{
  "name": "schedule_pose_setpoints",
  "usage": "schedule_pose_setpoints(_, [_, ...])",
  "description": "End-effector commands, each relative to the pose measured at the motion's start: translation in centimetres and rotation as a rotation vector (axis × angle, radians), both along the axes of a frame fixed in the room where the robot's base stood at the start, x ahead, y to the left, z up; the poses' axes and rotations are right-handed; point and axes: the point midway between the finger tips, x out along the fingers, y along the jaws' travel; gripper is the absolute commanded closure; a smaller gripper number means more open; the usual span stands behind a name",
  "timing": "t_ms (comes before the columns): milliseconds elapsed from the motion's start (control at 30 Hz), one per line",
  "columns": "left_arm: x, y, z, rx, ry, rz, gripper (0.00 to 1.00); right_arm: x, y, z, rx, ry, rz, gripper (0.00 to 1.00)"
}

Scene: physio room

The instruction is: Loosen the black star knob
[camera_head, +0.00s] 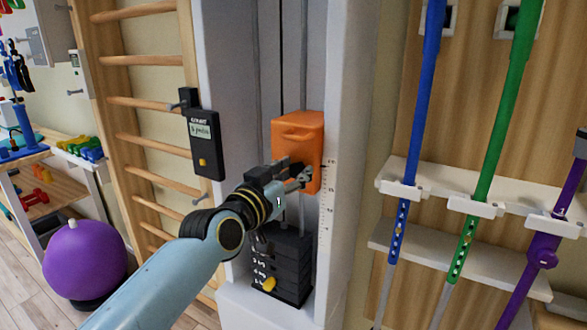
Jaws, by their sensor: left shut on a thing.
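An orange carriage block (298,128) sits on the white column of a pulley machine. My left gripper (303,178) reaches in from the lower left and is at the front of this block, near its lower right part. Its fingers are shut on a small dark thing, which I take to be the black star knob. The fingers hide most of it, so its shape and any turn of it cannot be made out. My right gripper is not in view.
A black weight stack (295,249) with a yellow pin stands below the block. A black display box (204,143) hangs left, before wooden wall bars (142,60). Coloured poles on a white rack (450,187) stand right. A purple ball (84,262) lies lower left.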

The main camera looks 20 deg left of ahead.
Motion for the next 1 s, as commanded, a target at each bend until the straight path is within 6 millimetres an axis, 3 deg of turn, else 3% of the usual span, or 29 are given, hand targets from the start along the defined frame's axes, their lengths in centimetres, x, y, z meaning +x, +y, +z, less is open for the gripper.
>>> schedule_pose_setpoints(1000, [0.0,0.3,-0.2,-0.963,0.077,0.001,0.98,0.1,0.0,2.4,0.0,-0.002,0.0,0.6])
